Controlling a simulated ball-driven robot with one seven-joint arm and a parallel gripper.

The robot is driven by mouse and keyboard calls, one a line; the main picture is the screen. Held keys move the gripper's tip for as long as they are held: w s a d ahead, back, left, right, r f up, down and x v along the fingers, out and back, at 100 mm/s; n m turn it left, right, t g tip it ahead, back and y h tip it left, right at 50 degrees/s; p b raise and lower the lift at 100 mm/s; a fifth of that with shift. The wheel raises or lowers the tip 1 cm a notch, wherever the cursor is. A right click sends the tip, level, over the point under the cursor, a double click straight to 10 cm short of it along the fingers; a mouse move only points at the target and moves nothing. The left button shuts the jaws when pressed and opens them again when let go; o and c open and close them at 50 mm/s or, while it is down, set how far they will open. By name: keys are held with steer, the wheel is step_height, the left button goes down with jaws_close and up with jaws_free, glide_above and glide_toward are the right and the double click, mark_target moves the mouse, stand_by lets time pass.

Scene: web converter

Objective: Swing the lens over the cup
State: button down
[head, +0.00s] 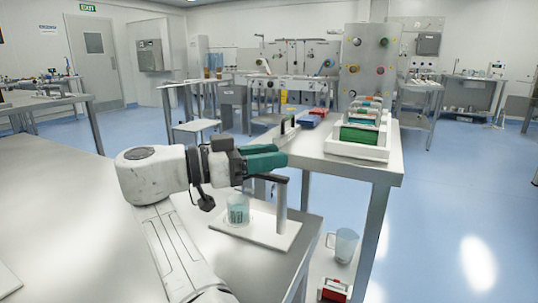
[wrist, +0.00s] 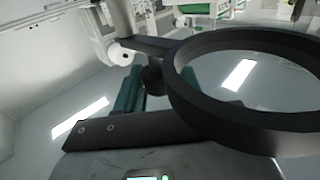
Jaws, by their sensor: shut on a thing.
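The cup (head: 238,209), a clear beaker with a bluish tint, stands upright on a white base plate (head: 265,232) on the near table. A grey post (head: 281,205) rises from the plate to the cup's right, with a dark swing arm (head: 270,177) at its top. The lens is a large black ring (wrist: 180,105) around clear glass, at the right of the wrist view; it cannot be made out in the head view. My gripper (head: 283,160) has teal fingers above the swing arm; in the wrist view it is shut on a dark knob (wrist: 153,80) beside the ring. The cup is not seen there.
A bench (head: 387,174) behind right carries a green-fronted white holder (head: 359,139) and coloured bins (head: 308,121). A clear jug (head: 345,245) and a red box (head: 334,290) sit lower at the right.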

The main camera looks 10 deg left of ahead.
steer(key=shift+a+f, duration=0.1)
stand_by(0.3)
steer(key=c, duration=0.8)
jaws_free()
step_height(320, 180, up, 3)
steer(key=shift+r+p, duration=0.2)
steer(key=shift+p, duration=0.25)
steer(key=s+d+r+p, duration=0.1)
steer(key=s+d+r, duration=0.1)
steer(key=s+r, duration=0.3)
steer(key=s+d+r+p, duration=0.1)
steer(key=s+r, duration=0.3)
steer(key=s, duration=0.4)
steer(key=shift+d+r+p, duration=0.35)
steer(key=shift+d, duration=0.45)
steer(key=shift+s, duration=0.1)
